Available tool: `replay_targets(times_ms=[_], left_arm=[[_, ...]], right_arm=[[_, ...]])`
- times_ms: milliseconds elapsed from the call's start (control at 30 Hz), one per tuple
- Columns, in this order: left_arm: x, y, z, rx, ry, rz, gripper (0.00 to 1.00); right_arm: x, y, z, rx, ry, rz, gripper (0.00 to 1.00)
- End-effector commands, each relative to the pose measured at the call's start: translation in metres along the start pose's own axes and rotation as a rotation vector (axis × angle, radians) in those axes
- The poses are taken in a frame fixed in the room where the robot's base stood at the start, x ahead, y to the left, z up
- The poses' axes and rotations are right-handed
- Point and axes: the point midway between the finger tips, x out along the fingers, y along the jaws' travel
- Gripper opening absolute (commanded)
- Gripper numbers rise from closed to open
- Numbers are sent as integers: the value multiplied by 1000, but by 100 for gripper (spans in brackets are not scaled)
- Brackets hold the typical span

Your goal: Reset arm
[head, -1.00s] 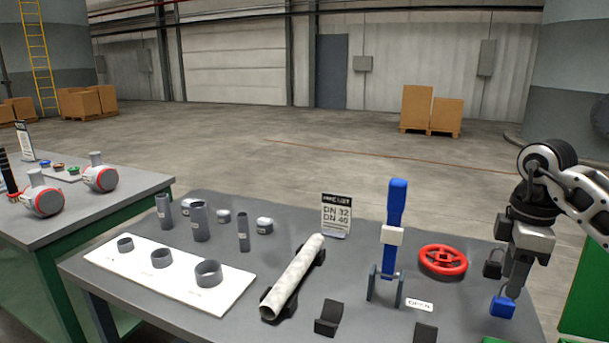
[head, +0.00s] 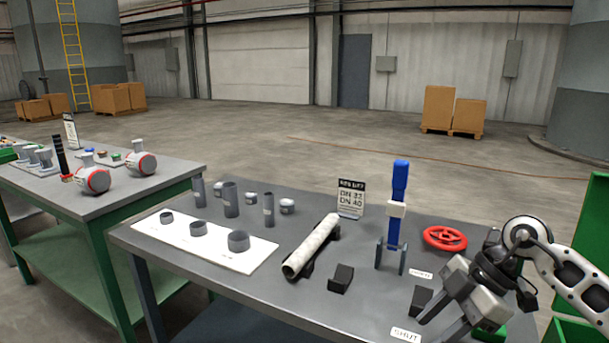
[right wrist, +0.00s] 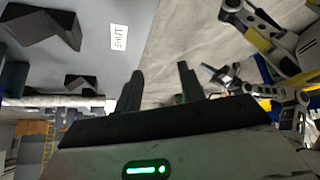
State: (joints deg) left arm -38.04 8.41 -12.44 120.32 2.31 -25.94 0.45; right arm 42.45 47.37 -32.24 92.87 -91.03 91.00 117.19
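My right gripper (head: 438,326) hangs low at the table's front right edge, close to the SHUT label (head: 406,335). The right wrist view shows its two fingers (right wrist: 160,82) apart with nothing between them, so it is open. The SHUT label also shows in that view (right wrist: 119,38). A blue lever (head: 399,180) with a white block stands upright in a grey bracket, left of my right arm. The OPEN label (head: 421,274) lies at its foot.
The grey table (head: 330,311) also holds a red handwheel (head: 445,239), a pale pipe (head: 312,246) on black supports, a white board (head: 168,235) with rings, upright tubes and a sign (head: 351,198). A second table (head: 135,195) stands left. A green bin (head: 588,260) stands right.

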Motion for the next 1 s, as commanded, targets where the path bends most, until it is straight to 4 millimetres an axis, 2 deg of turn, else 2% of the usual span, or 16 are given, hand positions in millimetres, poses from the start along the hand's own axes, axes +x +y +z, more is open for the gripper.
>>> replay_targets(times_ms=[33, 67, 167, 200, 233, 300, 333, 367, 433, 500, 600, 700, 833, 900, 1000], left_arm=[[-1, 0, 2, -1, -4, 0, 0], [-1, 0, 3, -1, -6, 0, 0], [-2, 1, 5, -2, -10, 1, 0], [-2, 1, 5, -3, -12, 1, 0], [-2, 1, 6, -3, -12, 1, 0], [-2, 1, 6, -3, -14, 1, 0], [-2, 1, 6, -3, -14, 1, 0], [-2, 1, 6, -3, -14, 1, 0], [-2, 1, 6, -3, -14, 1, 0], [-2, 1, 7, -3, -15, 1, 0], [-2, 1, 7, -3, -15, 1, 0], [-2, 1, 7, -3, -15, 1, 0], [-2, 1, 7, -3, -15, 1, 0], [-2, 1, 7, -3, -15, 1, 0], [-1, 1, 7, -3, -15, 1, 0]], right_arm=[[23, -8, -20, -66, 115, -9, 40], [35, -12, -34, -107, 195, -2, 40], [70, -31, -94, -235, 557, 92, 40], [76, -37, -118, -255, 717, 175, 40], [77, -40, -133, -250, 823, 251, 40], [74, -40, -151, -178, 1013, 457, 40], [72, -38, -152, -124, 1066, 552, 40], [70, -36, -149, -57, 1101, 647, 40], [74, -33, -128, 142, 1109, 855, 40], [89, -37, -92, 375, 1016, 1011, 40], [126, -65, -36, 680, 783, 1091, 40], [161, -103, -2, 866, 581, 1048, 40], [192, -146, 20, 994, 413, 949, 40], [200, -161, 24, 1025, 365, 910, 40], [206, -170, 26, 1043, 335, 882, 40]])
